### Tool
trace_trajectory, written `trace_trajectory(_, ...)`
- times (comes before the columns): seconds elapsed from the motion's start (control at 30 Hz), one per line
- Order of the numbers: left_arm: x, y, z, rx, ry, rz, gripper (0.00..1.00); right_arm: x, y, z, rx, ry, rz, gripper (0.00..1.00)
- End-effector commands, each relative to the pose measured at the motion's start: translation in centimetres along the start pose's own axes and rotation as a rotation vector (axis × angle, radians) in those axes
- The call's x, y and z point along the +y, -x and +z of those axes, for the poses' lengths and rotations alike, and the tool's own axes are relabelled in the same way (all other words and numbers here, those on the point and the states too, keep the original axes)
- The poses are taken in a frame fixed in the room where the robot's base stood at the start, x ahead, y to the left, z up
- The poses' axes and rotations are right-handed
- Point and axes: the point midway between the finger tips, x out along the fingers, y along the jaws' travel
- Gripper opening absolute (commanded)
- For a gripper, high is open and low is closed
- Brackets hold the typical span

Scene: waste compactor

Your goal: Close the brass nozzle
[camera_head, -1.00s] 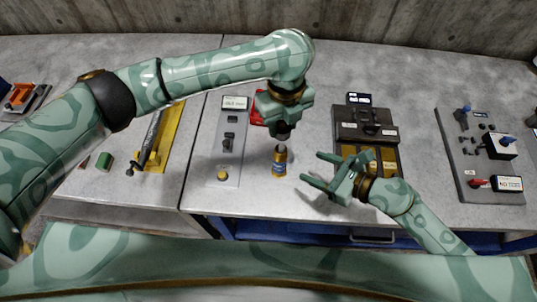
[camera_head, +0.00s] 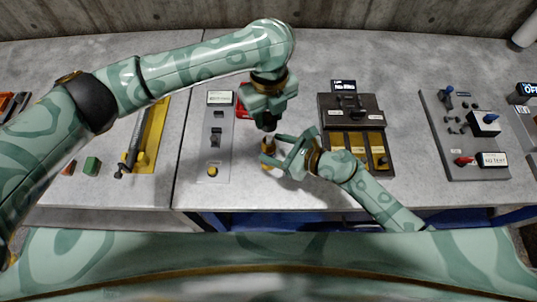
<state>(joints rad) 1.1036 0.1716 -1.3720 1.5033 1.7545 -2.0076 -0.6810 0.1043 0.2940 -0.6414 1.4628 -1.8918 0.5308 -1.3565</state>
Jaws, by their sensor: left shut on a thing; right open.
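A small brass cylinder (camera_head: 268,145) with a dark band in the earlier frame stands upright on the grey bench, left of the dark panel; I take it for the brass nozzle. My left gripper (camera_head: 268,120) points down right above it, shut on a small dark piece (camera_head: 269,124). Whether that piece touches the cylinder's top is too small to tell. My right gripper (camera_head: 270,151) comes from the lower right, open, with its fingers reaching to the cylinder at either side. Its fingers hide much of the cylinder; I cannot tell whether they touch it.
A grey switch panel (camera_head: 216,150) with a yellow knob lies left of the cylinder, with a red object (camera_head: 242,100) behind. A dark panel with brass plates (camera_head: 352,115) lies right. A grey control board (camera_head: 455,145) is farther right. A yellow rail (camera_head: 155,125) and green block (camera_head: 92,165) lie left.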

Motion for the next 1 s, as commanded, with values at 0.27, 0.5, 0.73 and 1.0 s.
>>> trace_trajectory(0.27, 0.0, 0.0, 0.0, 0.000, 0.000, 0.000, 0.14, 0.0, -2.4, 0.0, 0.000, -0.001, 0.000, 0.60)
trace_trajectory(0.5, 0.0, 0.0, 0.0, 0.000, 0.000, 0.000, 0.14, 0.0, -2.5, 0.0, 0.000, 0.000, 0.000, 0.60)
trace_trajectory(0.73, 0.0, 0.0, 0.0, 0.000, 0.000, 0.000, 0.14, 0.0, -2.5, 0.0, 0.000, 0.000, 0.000, 0.15)
trace_trajectory(1.0, 0.0, -1.6, 0.0, 0.003, 0.002, 0.003, 0.14, 0.0, -2.5, 0.0, 0.000, -0.001, 0.000, 0.00)
